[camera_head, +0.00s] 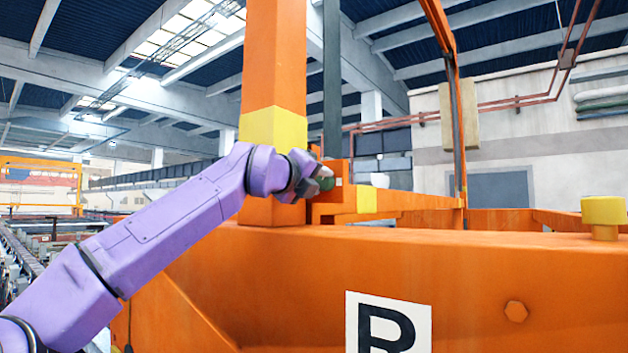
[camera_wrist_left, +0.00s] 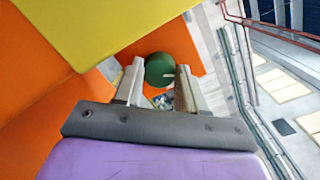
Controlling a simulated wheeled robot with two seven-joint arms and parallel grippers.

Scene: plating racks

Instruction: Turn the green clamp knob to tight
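The green clamp knob (camera_wrist_left: 160,68) is a round green disc in the left wrist view, with a short pale mark toward its lower right edge. In the head view the green knob (camera_head: 326,184) shows partly, beside the orange post. My left gripper (camera_wrist_left: 160,70) has one finger on each side of the knob, and the knob fills the gap between the fingertips. In the head view my left gripper (camera_head: 316,173) is at the knob, and its fingers hide part of it. My right gripper is in neither view.
A tall orange post (camera_head: 275,60) with a yellow band (camera_head: 272,128) stands right behind my left wrist. A wide orange beam (camera_head: 450,280) with a lettered white plate (camera_head: 388,322) crosses the front. A yellow cap (camera_head: 603,212) sits on it at the right.

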